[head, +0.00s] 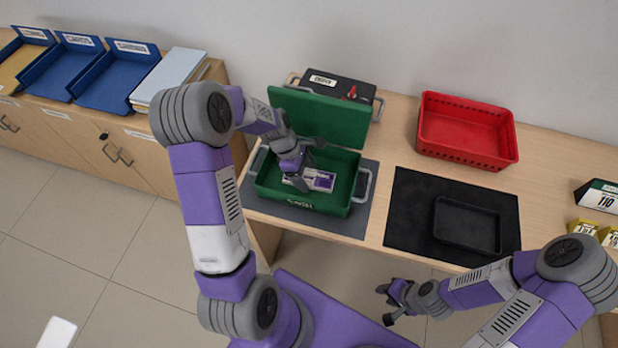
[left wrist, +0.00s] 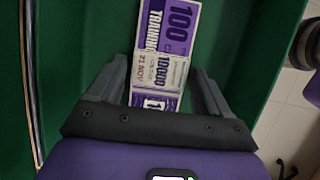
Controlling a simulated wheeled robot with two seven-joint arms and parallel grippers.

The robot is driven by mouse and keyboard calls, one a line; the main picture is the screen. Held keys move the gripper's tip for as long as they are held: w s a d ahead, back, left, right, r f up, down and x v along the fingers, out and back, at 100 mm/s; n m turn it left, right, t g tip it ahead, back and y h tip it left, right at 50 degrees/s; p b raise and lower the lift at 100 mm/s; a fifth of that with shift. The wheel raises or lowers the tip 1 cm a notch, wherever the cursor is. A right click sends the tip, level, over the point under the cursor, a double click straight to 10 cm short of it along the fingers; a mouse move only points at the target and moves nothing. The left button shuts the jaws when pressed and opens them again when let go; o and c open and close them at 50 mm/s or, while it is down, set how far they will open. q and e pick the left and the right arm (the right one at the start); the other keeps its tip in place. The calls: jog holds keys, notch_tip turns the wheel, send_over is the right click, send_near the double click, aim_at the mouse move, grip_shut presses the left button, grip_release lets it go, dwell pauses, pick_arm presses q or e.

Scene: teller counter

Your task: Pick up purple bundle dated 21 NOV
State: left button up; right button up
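The purple bundle (left wrist: 160,60) lies flat on the floor of the green box (head: 333,208). Its pale band reads 10000 and 21 NOV in the left wrist view. The bundle also shows in the head view (head: 322,181). My left gripper (left wrist: 163,80) is inside the box, with its two fingers apart on either side of the bundle's near part. I cannot tell whether the fingers touch it. My right gripper (head: 388,304) is open and empty in front of the counter, away from the box.
The box's green lid (head: 330,122) stands open behind it, with a black case (head: 345,87) further back. A red basket (head: 465,135) and a black tray (head: 466,228) on a dark mat (head: 410,205) are to the right. Blue trays (head: 118,80) stand on the left cabinet.

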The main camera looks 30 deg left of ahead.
pick_arm(q)
jog(key=c, duration=0.8)
